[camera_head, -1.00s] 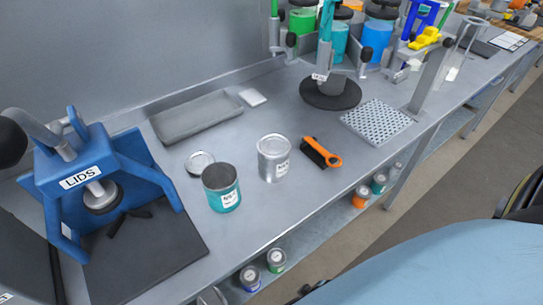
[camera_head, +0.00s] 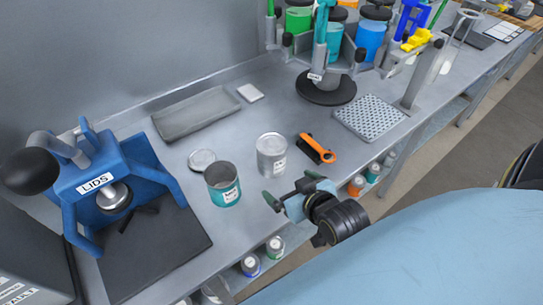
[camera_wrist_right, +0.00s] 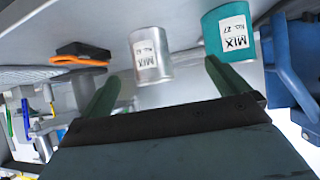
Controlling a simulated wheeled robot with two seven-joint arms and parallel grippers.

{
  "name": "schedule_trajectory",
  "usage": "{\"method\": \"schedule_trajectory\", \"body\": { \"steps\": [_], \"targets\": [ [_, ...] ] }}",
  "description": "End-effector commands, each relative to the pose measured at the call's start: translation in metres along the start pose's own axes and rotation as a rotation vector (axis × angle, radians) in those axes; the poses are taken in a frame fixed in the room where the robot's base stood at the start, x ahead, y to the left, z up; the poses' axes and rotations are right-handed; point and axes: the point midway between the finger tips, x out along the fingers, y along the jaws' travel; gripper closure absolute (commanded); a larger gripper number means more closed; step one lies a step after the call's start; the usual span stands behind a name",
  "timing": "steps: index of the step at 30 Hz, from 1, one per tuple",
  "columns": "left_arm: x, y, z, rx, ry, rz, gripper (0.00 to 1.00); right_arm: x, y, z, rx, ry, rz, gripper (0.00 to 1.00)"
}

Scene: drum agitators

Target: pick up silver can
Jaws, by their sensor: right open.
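The silver can (camera_head: 271,155) stands upright on the grey bench, with a closed top and a white label. It also shows in the right wrist view (camera_wrist_right: 150,62), beyond and between my two fingers. My right gripper (camera_head: 290,196) is open and empty at the bench's front edge, just in front of the can and apart from it. In the wrist view its green fingers (camera_wrist_right: 165,88) are spread wide. My left gripper is not in view.
An open teal can (camera_head: 223,186) stands close left of the silver can, with a loose lid (camera_head: 202,160) behind it. A blue lid press (camera_head: 95,185) stands at left. A grey tray (camera_head: 197,114) lies behind.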

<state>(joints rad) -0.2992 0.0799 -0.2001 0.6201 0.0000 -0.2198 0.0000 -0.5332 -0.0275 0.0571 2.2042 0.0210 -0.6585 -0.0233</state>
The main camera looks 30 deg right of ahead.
Motion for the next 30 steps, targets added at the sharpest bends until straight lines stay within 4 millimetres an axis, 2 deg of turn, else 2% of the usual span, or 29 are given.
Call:
{"method": "schedule_trajectory", "body": {
  "steps": [3, 8, 11, 19, 30],
  "targets": [
    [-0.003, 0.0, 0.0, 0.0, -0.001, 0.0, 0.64, -0.003, 0.013, -0.026, 0.025, 0.126, 0.037, 0.0],
    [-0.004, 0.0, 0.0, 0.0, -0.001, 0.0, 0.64, -0.003, 0.021, -0.042, 0.034, 0.206, 0.06, 0.0],
    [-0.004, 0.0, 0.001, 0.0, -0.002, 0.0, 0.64, 0.009, 0.022, -0.046, 0.035, 0.214, 0.062, 0.0],
    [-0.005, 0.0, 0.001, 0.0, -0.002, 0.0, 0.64, 0.057, 0.025, -0.056, 0.034, 0.212, 0.061, 0.0],
    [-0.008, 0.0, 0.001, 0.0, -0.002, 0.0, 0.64, 0.088, 0.026, -0.066, 0.035, 0.211, 0.061, 0.0]
  ]
}}
